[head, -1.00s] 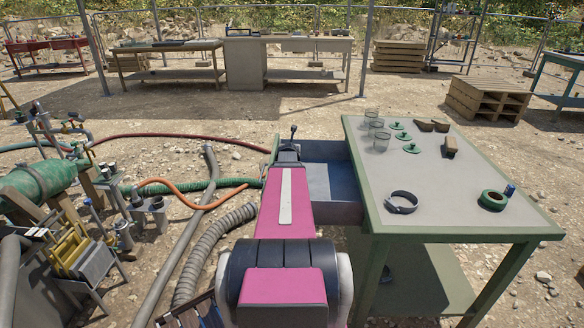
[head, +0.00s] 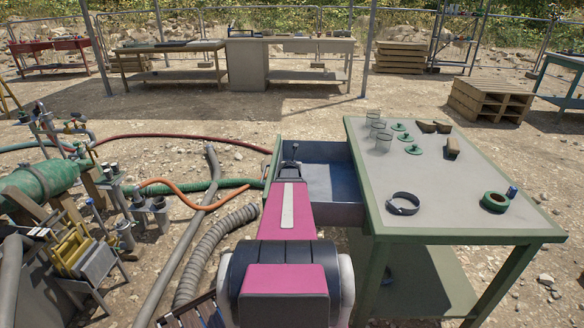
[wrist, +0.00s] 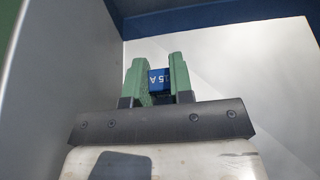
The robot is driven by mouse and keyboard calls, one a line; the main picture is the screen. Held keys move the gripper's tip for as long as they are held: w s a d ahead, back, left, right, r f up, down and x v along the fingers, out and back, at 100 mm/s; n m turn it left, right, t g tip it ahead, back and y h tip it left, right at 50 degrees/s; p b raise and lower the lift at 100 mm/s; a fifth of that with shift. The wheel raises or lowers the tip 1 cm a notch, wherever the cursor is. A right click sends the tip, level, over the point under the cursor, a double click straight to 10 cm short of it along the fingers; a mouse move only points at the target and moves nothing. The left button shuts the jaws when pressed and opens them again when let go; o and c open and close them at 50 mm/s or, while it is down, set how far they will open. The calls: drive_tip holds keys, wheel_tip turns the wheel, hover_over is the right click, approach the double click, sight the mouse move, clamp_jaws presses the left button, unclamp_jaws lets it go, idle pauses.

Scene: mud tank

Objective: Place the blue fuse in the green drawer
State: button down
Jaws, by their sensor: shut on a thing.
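My gripper (wrist: 158,62) shows in the wrist view with two green fingers shut on the blue fuse (wrist: 158,79). The fuse carries a "15 A" marking and sits between the fingers. The green drawer (head: 337,213) is pulled out from the left side of the green table in the head view. Its inside is blue-grey, and its walls and floor surround the fingers in the wrist view. My arm reaches over the near left part of the drawer and hides the fingers and fuse in the head view. I cannot tell whether the fuse touches the drawer floor.
The table (head: 455,205) holds glass jars (head: 383,143), green lids, a brown block (head: 452,147), a ring clamp (head: 403,204) and green tape (head: 495,201) with a small blue item (head: 512,191) beside it. Hoses and pipework (head: 205,220) lie left of the drawer.

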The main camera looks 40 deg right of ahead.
drive_tip(key=shift+f, duration=0.3)
drive_tip(key=c, duration=1)
unclamp_jaws()
drive_tip(key=shift+r, duration=0.1)
drive_tip(key=v, duration=1.2)
